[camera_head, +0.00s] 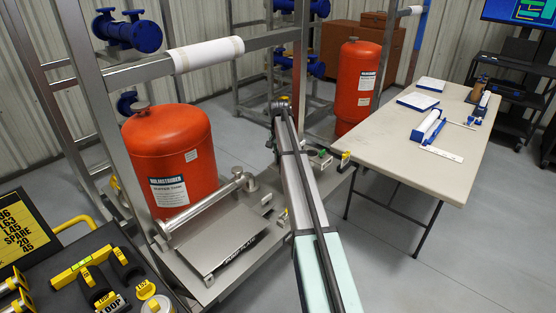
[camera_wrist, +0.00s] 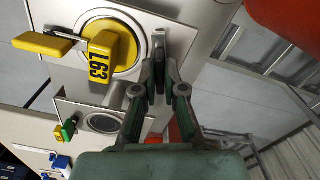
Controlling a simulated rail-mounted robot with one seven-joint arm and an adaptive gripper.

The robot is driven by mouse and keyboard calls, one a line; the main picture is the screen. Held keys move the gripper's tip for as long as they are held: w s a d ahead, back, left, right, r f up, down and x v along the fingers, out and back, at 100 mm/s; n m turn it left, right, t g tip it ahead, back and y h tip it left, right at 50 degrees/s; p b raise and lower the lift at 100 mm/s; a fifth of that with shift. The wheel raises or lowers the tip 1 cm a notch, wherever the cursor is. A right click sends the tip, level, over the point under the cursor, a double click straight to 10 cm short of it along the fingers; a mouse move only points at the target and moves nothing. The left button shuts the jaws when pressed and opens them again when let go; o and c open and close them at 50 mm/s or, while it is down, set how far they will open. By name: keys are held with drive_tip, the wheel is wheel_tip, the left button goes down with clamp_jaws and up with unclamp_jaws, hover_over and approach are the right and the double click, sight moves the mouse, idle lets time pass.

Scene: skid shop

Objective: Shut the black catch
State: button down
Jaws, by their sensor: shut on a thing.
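In the wrist view my gripper (camera_wrist: 160,72) has its fingers close together at the right rim of a round metal fitting. They are shut on a narrow dark upright piece (camera_wrist: 158,47), which looks like the black catch; the fingers hide much of it. A yellow knob marked L63 (camera_wrist: 111,48) sits on the fitting, just left of the fingertips. A flat yellow handle (camera_wrist: 45,43) sticks out further left. In the head view my arm reaches over the skid and its own links hide the gripper and the catch.
The metal skid (camera_head: 225,240) carries an orange tank (camera_head: 170,165); a second orange tank (camera_head: 355,85) stands behind. A table (camera_head: 440,165) with papers and tools is at right. A dark panel with yellow parts (camera_head: 110,270) is at lower left. A green-and-yellow part (camera_wrist: 63,131) lies below the fitting.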

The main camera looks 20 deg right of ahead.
drive_tip(key=n, duration=0.3)
drive_tip(key=shift+s+p, duration=0.1)
drive_tip(key=shift+p, duration=0.2)
drive_tip(key=shift+n, duration=1.7)
drive_tip(key=shift+p, duration=0.3)
